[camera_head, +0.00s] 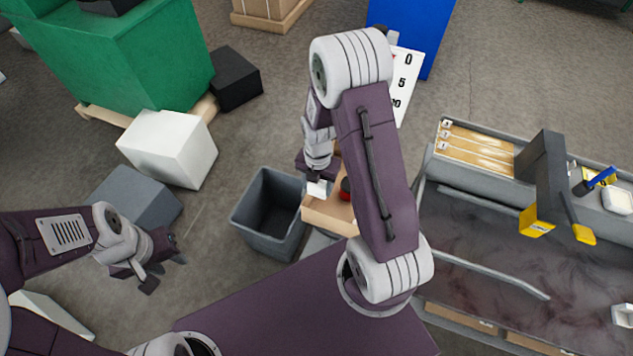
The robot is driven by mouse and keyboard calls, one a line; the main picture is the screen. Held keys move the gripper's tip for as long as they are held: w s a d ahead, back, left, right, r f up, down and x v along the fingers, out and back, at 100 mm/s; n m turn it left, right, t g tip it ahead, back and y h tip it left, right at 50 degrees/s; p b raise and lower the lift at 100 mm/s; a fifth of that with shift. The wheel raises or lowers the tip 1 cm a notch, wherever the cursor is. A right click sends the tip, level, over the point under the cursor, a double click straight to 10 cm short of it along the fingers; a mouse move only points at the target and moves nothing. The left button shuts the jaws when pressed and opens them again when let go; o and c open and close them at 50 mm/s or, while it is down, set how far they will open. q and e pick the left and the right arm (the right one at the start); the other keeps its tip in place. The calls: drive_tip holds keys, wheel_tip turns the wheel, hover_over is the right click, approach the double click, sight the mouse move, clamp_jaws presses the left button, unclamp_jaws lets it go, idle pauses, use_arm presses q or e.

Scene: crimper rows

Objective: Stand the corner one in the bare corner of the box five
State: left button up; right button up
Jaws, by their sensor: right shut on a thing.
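A light brown open box (318,217) stands at the centre, partly hidden behind my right arm. A dark red thing (346,186) shows inside it. My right gripper (318,178) points down at the box's far left side, shut on a small white piece (318,188). Whether the piece touches the box or hangs above it, I cannot tell. The box's corners on the right are hidden by my arm, and no number on it is readable. My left gripper (164,273) is open and empty at the left, away from the box.
A dark grey bin (248,207) stands just left of the box. White (165,148), grey (130,198) and black (236,78) blocks lie on the floor at left. A number sign (404,85) stands behind my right arm. A dark workbench (480,240) with a yellow-tipped tool (541,215) fills the right.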

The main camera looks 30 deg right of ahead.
sight(318, 214)
drive_tip(key=shift+r, duration=0.1)
wheel_tip(318, 214, down, 12)
drive_tip(key=b, duration=0.8)
drive_tip(key=shift+f+b, duration=0.2)
drive_tip(key=shift+b, duration=0.2)
drive_tip(key=shift+s+a+f, duration=0.1)
drive_tip(key=shift+s+f, duration=0.05)
drive_tip(key=shift+f, duration=0.15)
drive_tip(key=shift+s+a+f+b, duration=0.3)
drive_tip(key=shift+s+f+b, duration=0.5)
drive_tip(key=shift+b, duration=0.35)
drive_tip(key=shift+f, duration=0.4)
drive_tip(key=shift+w+d+f+b, duration=0.25)
drive_tip(key=shift+w+f, duration=0.25)
drive_tip(key=shift+f, duration=0.05)
drive_tip(key=shift+w+d+f+b, duration=0.2)
drive_tip(key=shift+w+d+f, duration=0.05)
drive_tip(key=shift+w+f, duration=0.3)
drive_tip(key=shift+c, duration=0.7)
drive_tip(key=shift+s+a+r, duration=0.2)
drive_tip(key=shift+s+r, duration=0.15)
drive_tip(key=shift+w+d+f, duration=0.1)
drive_tip(key=shift+w+f, duration=0.05)
drive_tip(key=shift+w, duration=0.15)
drive_tip(key=shift+s, duration=0.15)
